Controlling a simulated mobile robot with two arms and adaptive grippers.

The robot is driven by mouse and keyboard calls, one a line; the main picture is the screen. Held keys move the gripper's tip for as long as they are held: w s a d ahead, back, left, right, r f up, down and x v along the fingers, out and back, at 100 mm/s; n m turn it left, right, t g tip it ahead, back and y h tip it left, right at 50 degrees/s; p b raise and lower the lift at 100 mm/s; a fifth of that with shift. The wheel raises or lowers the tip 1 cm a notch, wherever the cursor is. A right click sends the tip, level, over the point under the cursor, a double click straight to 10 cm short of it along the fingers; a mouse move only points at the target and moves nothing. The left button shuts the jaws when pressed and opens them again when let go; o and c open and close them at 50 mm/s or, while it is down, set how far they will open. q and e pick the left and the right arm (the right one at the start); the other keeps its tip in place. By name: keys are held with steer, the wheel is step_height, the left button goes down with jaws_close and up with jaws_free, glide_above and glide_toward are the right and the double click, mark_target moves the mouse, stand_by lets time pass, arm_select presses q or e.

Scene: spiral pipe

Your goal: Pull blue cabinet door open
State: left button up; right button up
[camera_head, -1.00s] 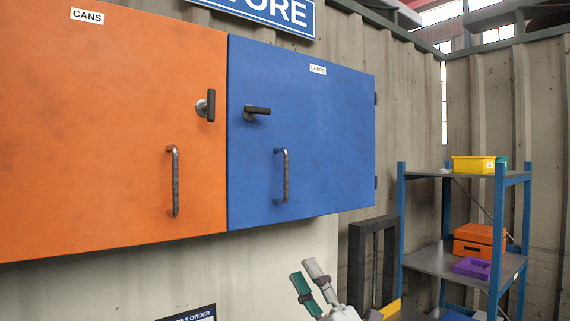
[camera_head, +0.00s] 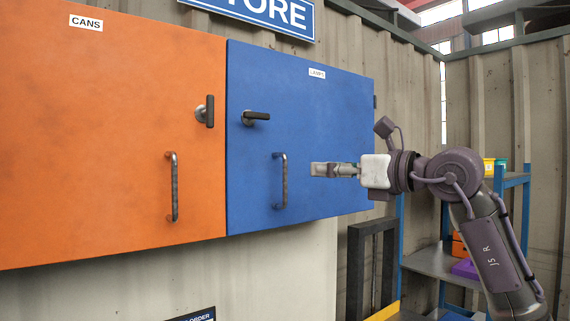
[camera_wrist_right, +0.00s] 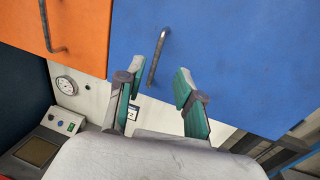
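The blue cabinet door (camera_head: 325,120), labelled LAMPS, is flush with the orange door. Its dark lever latch (camera_head: 256,116) lies horizontal at the upper left of the door. Its vertical bar handle (camera_head: 281,180) is below the latch. My right gripper (camera_head: 316,169) is in front of the blue door, to the right of the handle and apart from it. In the right wrist view the gripper (camera_wrist_right: 156,84) is open, with green-padded fingers apart and empty. The handle (camera_wrist_right: 157,57) shows ahead, between and beyond the fingertips. My left gripper is not in view.
The orange door (camera_head: 110,140), labelled CANS, is on the left with a vertical latch (camera_head: 205,111) and bar handle (camera_head: 172,187). A blue-posted shelf (camera_head: 430,262) stands at the right, partly behind my arm. A dark frame (camera_head: 357,270) leans by the wall.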

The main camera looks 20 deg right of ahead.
mark_target(286, 167)
steer(key=p+x, duration=0.4)
steer(key=x, duration=0.7)
steer(key=shift+a+p, duration=0.1)
steer(key=shift+p, duration=0.2)
jaws_close()
